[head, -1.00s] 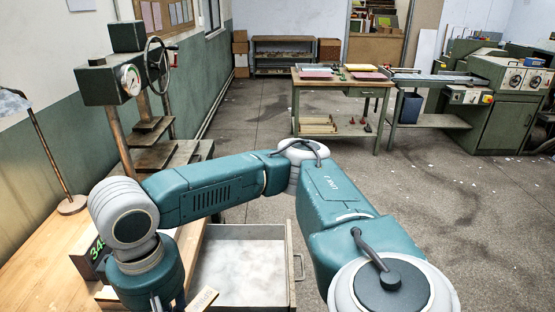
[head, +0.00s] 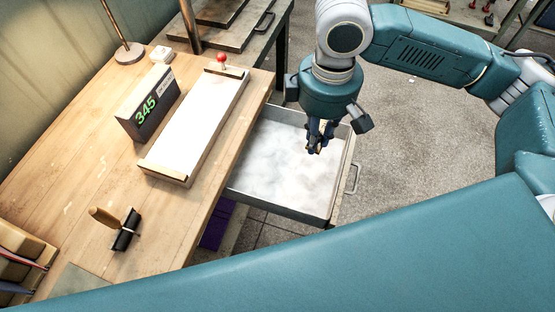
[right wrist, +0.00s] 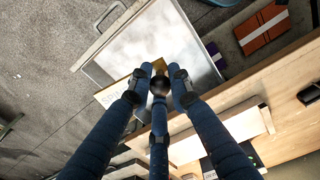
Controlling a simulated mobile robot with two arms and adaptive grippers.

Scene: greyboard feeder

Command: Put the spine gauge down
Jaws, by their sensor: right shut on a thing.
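My right gripper (head: 316,147) points down over the open drawer (head: 348,176) at the table's right side. In the right wrist view it is shut on the spine gauge (right wrist: 113,93), a flat tan plate with dark lettering. The plate sticks out to the left of the fingertips, and the fingers and a dark round part hide the rest of it. In the head view the gauge is mostly hidden by the gripper. The drawer's pale floor lies below the gripper; I cannot tell the exact height between them. My left gripper is out of view.
The wooden table (head: 65,190) holds a green-digit display (head: 148,103) reading 345, a long pale board (head: 198,122) in a wooden frame with a red knob (head: 222,57), and a wooden-handled tool (head: 125,230). A lamp base (head: 130,54) stands behind. The table's front middle is clear.

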